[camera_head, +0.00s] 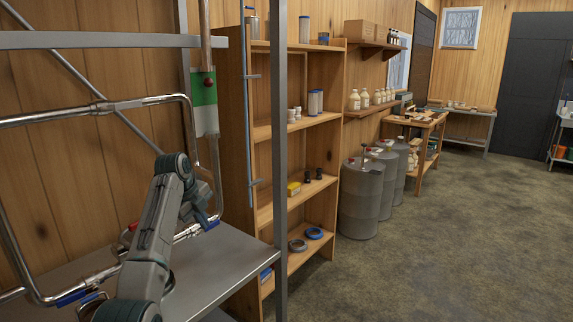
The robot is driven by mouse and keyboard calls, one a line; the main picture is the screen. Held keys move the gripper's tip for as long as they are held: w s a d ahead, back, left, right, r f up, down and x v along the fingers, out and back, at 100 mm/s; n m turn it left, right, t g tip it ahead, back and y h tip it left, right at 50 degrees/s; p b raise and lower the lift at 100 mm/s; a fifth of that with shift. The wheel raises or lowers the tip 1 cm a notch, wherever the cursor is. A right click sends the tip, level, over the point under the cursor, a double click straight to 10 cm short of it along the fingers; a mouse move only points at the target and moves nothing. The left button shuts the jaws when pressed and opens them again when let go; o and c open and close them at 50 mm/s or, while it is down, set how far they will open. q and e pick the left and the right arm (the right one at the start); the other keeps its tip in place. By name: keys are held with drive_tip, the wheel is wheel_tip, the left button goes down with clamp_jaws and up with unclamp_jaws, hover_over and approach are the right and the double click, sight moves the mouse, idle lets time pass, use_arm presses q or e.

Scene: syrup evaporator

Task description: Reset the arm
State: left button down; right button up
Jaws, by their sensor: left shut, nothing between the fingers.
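My left arm rises from the bottom left in front of a steel table and bends down at its top. My left gripper (203,212) is small, at the far end of the arm, beside the shiny steel pipes (150,101). It is shut and empty. I cannot tell whether it touches the pipe or the blue handle near it. My right gripper is not in view.
A grey metal upright (280,130) and crossbar (100,40) stand close in front. A wooden shelf (265,130) with jars and coils is behind them. Grey drums (361,200) line the wall. The floor (450,250) at right is clear.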

use_arm(q)
drive_tip(key=s+a+f+n+y, duration=0.1)
drive_tip(key=s+a+f+n, duration=0.1)
drive_tip(key=s+f+n, duration=0.7)
drive_tip(key=s+a+f+n+y, duration=0.1)
drive_tip(key=s+f+n, duration=0.1)
drive_tip(key=s+f, duration=1.2)
drive_tip(key=s+f+n, duration=0.6)
drive_tip(key=s+f, duration=0.2)
drive_tip(key=s, duration=0.5)
drive_tip(key=s+r+n+y, duration=0.15)
drive_tip(key=s+n, duration=0.25)
drive_tip(key=s, duration=0.5)
drive_tip(key=s+r+n, duration=0.2)
drive_tip(key=s+n, duration=0.1)
drive_tip(key=s, duration=0.7)
drive_tip(key=s+f+x, duration=0.1)
drive_tip(key=s+x, duration=0.2)
drive_tip(key=x, duration=1.1)
drive_tip(key=s+f+x, duration=0.1)
drive_tip(key=s+x, duration=0.2)
drive_tip(key=x, duration=1)
drive_tip(key=s+a+f+g, duration=0.1)
drive_tip(key=s+f+g, duration=0.1)
drive_tip(key=s+f, duration=1.7)
wheel_tip(320, 180, down, 2)
drive_tip(key=shift+s+a+f, duration=0.2)
drive_tip(key=shift+s+a, duration=0.15)
